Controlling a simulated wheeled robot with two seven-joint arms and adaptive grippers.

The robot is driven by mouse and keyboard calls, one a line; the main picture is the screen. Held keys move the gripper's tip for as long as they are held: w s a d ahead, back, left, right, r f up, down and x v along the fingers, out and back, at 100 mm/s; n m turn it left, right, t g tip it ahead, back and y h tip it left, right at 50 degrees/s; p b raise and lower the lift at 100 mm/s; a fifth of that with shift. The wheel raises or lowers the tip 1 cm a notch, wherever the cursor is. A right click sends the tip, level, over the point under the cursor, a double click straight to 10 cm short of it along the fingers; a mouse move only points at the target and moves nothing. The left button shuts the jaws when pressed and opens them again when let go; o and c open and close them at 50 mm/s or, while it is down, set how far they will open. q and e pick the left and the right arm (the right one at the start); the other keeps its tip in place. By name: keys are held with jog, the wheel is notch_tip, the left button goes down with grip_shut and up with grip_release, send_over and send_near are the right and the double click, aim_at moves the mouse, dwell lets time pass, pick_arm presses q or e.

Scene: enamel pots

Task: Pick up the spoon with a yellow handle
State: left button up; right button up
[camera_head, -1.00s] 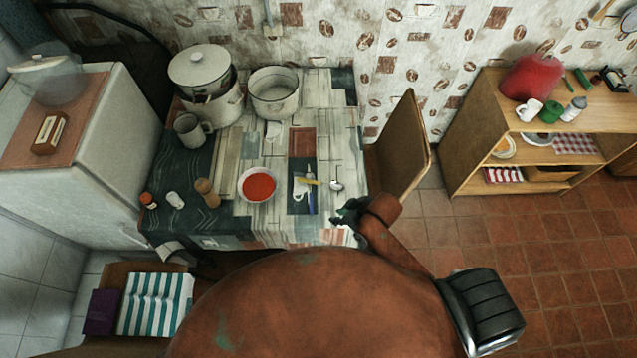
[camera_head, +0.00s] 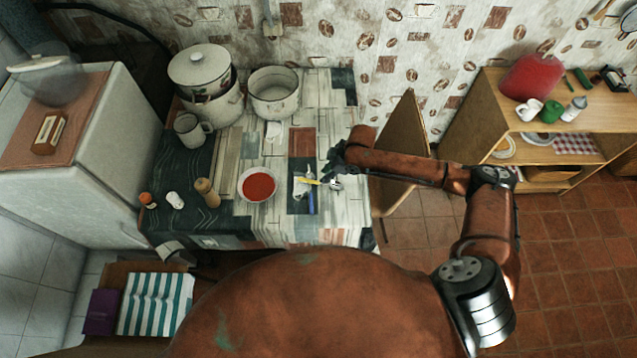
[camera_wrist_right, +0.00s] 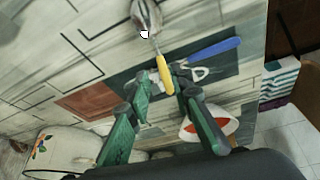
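The spoon with the yellow handle (camera_head: 308,181) lies on the table beside the soup bowl, its metal bowl pointing right. In the right wrist view the yellow handle (camera_wrist_right: 163,74) shows in front of the fingers, its end between the fingertips in the picture. My right gripper (camera_head: 334,166) is over the table near the spoon; in the wrist view its green fingers (camera_wrist_right: 161,84) are apart with nothing held. I cannot tell the exact height above the spoon. My left gripper is not in view.
A blue-handled utensil (camera_head: 311,203) lies close beside the spoon. A bowl of red soup (camera_head: 259,186) stands left of it. Pots, including an open pot (camera_head: 274,94), stand at the back of the table. A wooden chair (camera_head: 403,155) is at the table's right edge.

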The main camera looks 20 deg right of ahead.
aim_at(334, 186)
jog(key=x, duration=0.6)
jog(key=shift+f, duration=0.35)
jog(key=shift+c, duration=0.5)
grip_shut()
